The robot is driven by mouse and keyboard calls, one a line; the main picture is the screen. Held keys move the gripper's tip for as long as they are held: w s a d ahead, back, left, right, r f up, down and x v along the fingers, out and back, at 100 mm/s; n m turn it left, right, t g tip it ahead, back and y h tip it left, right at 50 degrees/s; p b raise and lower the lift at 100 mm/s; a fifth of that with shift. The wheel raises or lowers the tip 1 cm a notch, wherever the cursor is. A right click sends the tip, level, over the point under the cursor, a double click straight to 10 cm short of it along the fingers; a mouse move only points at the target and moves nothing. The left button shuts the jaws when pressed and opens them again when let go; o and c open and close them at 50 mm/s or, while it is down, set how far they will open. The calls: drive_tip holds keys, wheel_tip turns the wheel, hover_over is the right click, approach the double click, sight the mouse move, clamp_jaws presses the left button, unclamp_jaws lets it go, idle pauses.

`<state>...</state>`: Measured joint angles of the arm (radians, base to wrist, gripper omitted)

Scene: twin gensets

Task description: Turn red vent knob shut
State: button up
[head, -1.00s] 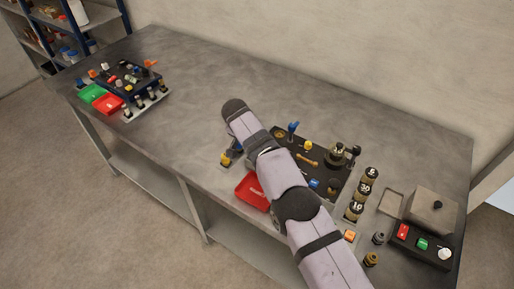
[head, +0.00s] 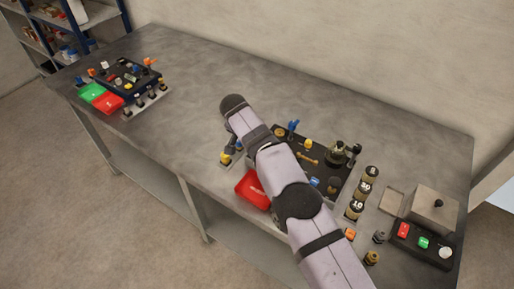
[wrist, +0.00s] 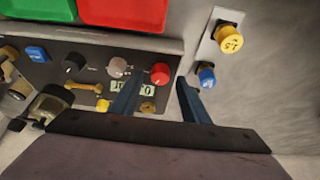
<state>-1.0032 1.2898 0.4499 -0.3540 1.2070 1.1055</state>
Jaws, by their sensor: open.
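The red knob (wrist: 160,73) shows in the wrist view on the dark panel (wrist: 45,72), near its right end. My gripper (wrist: 159,78) is open, with one dark blue finger on each side of the knob's position in the picture. I cannot tell whether the fingers reach down to the knob, and no contact is visible. Small pale number plates (wrist: 146,89) lie just below the knob, partly hidden by the left finger. In the head view my arm covers the red knob and most of my gripper.
Beside the red knob are a grey knob (wrist: 117,66) and a black knob (wrist: 75,62). A plate with yellow (wrist: 229,38) and blue (wrist: 206,74) knobs lies right of my gripper. Red (wrist: 125,12) and green (wrist: 38,9) trays lie beyond the panel. A second station (head: 125,75) stands far left.

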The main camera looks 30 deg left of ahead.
drive_tip(key=b+v, duration=0.2)
drive_tip(key=v, duration=0.4)
drive_tip(key=shift+r, duration=0.15)
drive_tip(key=shift+s, duration=0.15)
drive_tip(key=w+d+m+b, duration=0.4)
drive_tip(key=w+d+b, duration=0.1)
drive_tip(key=w+d, duration=0.6)
drive_tip(key=s+a+n+g+y, duration=0.2)
drive_tip(key=s+a+n, duration=0.1)
drive_tip(key=n, duration=0.8)
drive_tip(key=s+a+n+g+y, duration=0.2)
drive_tip(key=s+a+n, duration=0.2)
drive_tip(key=n, duration=0.7)
drive_tip(key=shift+s+a+y, duration=0.2)
drive_tip(key=shift+y, duration=0.1)
drive_tip(key=shift+p+x, duration=0.85)
drive_tip(key=shift+x, duration=2.85)
